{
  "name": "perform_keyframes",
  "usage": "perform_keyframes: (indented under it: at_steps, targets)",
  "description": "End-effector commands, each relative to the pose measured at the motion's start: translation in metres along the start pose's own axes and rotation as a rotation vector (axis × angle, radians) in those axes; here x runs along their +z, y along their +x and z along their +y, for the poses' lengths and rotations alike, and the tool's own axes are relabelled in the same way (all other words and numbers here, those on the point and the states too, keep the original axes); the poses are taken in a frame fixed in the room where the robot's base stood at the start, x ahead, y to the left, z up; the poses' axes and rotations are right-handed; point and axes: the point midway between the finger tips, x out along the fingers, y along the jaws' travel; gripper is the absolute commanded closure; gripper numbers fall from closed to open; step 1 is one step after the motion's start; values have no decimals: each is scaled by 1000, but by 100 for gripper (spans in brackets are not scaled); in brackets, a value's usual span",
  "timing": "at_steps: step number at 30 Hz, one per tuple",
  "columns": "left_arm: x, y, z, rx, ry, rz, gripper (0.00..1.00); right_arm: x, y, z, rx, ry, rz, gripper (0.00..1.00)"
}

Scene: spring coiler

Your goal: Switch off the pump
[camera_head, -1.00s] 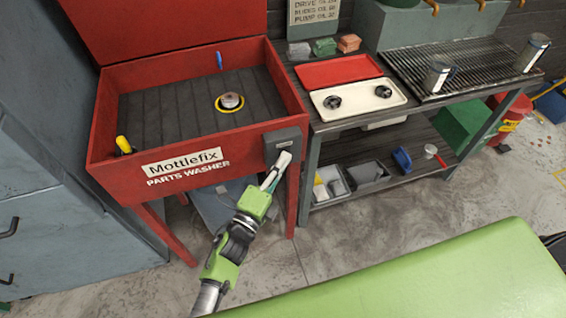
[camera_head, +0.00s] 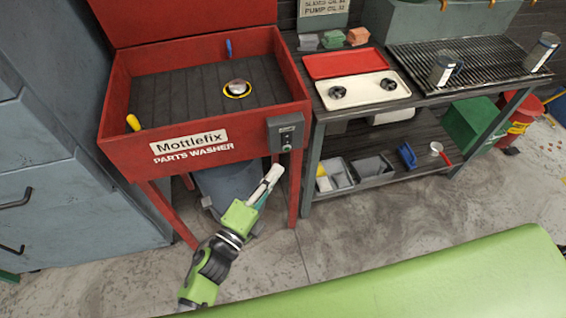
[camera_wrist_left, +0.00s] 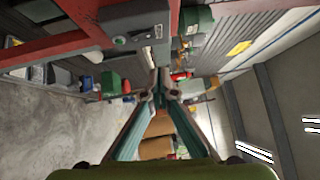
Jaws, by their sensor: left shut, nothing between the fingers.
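The red parts washer (camera_head: 190,150) stands at the left of the head view. My left gripper (camera_head: 275,172) is shut and empty. It is below and slightly left of the box, apart from it. Its fingers come together in the left wrist view (camera_wrist_left: 160,88). I cannot read the switch's setting. My right gripper is out of view.
The basin holds a round drain piece (camera_head: 237,88) with a yellow ring. To the right a bench (camera_head: 375,105) carries red and cream trays, with grey bins (camera_head: 372,167) on its lower shelf. Grey cabinets (camera_head: 75,200) stand left. The concrete floor (camera_head: 330,245) in front is clear.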

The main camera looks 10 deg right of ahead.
Motion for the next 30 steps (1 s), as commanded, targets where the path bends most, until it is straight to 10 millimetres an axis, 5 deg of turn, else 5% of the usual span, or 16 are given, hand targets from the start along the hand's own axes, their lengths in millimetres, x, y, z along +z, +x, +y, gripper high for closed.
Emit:
perform_keyframes:
  at_steps: [8, 26, 30]
  targets:
    - [0, -30, -5, 1, 1, 0, 100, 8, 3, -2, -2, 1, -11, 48]
    - [0, -32, -6, 0, 0, 0, 100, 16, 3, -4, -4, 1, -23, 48]
    - [6, -36, 14, 38, -51, -23, 100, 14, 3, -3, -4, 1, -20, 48]
